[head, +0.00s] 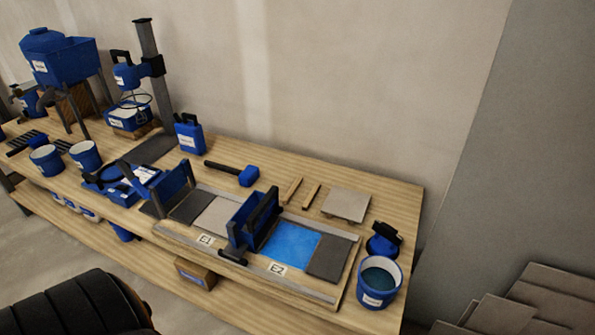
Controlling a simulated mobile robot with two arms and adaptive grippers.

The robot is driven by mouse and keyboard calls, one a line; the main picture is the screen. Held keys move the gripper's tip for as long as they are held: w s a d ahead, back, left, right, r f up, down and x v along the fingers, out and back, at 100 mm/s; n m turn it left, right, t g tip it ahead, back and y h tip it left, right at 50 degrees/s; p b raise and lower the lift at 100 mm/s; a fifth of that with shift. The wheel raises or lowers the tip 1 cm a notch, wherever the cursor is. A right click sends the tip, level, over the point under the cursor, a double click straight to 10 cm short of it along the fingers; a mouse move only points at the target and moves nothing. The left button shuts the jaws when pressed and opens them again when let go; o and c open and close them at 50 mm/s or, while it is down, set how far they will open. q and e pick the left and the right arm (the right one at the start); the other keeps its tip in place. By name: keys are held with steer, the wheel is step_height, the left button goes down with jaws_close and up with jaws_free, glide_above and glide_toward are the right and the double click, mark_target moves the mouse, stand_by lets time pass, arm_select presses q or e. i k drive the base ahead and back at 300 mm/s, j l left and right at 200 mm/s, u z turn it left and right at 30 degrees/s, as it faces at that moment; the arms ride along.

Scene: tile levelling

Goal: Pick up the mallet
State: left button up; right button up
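The mallet lies on the wooden workbench, with its blue head (249,176) to the right and its dark handle (220,168) pointing left towards the wall. It lies behind the tile board (330,292), and nothing touches or covers it that I can see. Neither my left gripper nor my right gripper shows in the head view.
A blue canister (189,134) stands left of the mallet. Two wooden sticks (301,192) and a pale tile (346,204) lie to its right. A blue and black upright tool (252,219) stands on the board in front. A bucket (379,282) stands at the right end.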

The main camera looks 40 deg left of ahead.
mark_target(247, 177)
steer(key=k+j+z, duration=0.15)
steer(key=j+z, duration=0.15)
steer(key=j, duration=0.2)
steer(key=k+j+z, duration=0.3)
steer(key=j, duration=0.15)
steer(key=k+j+z, duration=0.15)
steer(key=j+z, duration=0.15)
steer(key=k+j+z, duration=0.3)
steer(key=j, duration=0.15)
